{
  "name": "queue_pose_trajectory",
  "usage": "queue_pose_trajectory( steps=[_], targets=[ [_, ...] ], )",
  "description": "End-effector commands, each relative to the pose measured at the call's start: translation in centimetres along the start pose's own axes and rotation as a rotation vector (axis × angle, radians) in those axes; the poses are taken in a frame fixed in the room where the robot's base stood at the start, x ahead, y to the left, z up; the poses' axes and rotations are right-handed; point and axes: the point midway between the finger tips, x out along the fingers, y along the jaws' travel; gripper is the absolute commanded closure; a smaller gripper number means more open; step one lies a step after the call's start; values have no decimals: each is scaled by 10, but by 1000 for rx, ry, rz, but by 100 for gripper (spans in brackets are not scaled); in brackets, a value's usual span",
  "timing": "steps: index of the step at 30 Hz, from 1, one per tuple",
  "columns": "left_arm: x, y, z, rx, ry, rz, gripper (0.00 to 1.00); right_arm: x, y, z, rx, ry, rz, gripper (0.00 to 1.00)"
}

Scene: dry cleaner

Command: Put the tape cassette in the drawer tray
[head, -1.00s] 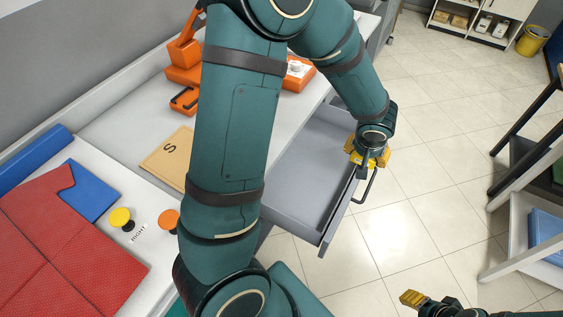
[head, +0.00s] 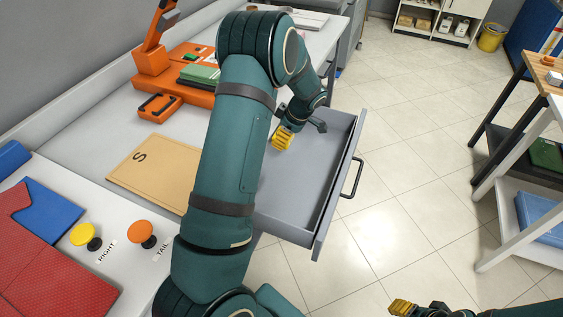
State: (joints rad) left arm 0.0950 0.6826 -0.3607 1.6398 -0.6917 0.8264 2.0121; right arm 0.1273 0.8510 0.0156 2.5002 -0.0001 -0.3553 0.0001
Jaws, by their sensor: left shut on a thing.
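My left gripper (head: 282,139), with yellow fingers, is over the open grey drawer (head: 316,165), near its left side by the worktop edge. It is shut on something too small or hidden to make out. I cannot identify the tape cassette in the head view. The drawer's visible floor looks bare; my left arm hides part of it and of the worktop. Its black handle (head: 353,178) is on the right-hand front. My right gripper (head: 403,308) shows only partly at the bottom edge, and its opening is unclear.
The worktop (head: 95,130) holds an orange machine (head: 151,62), a tan board marked S (head: 157,172), yellow (head: 82,234) and orange knobs (head: 140,231), and red (head: 60,276) and blue cloth. A shelf rack (head: 495,200) stands at right. Floor between is clear.

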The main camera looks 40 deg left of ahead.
Motion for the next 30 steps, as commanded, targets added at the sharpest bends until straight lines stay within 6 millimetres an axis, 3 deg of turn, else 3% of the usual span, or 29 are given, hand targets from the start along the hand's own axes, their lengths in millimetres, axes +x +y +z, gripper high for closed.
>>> queue_pose_trajectory(
  steps=[1, 7, 16, 24, 30],
  targets=[
    [16, -1, 6, 1, 0, -3, 68, 4, 2, 0, 0, 2, 0, 53],
    [51, -1, 21, 2, -1, -2, 68, 11, 4, -1, 0, 5, 0, 53],
    [70, 0, 29, 3, -1, 0, 68, 14, 5, -2, -1, 7, 0, 53],
    [103, 0, 42, 2, -1, 0, 68, 21, 8, -2, -1, 11, 1, 53],
    [103, 0, 42, 2, -1, 2, 68, 20, 8, -2, -1, 11, 1, 53]
  ],
)
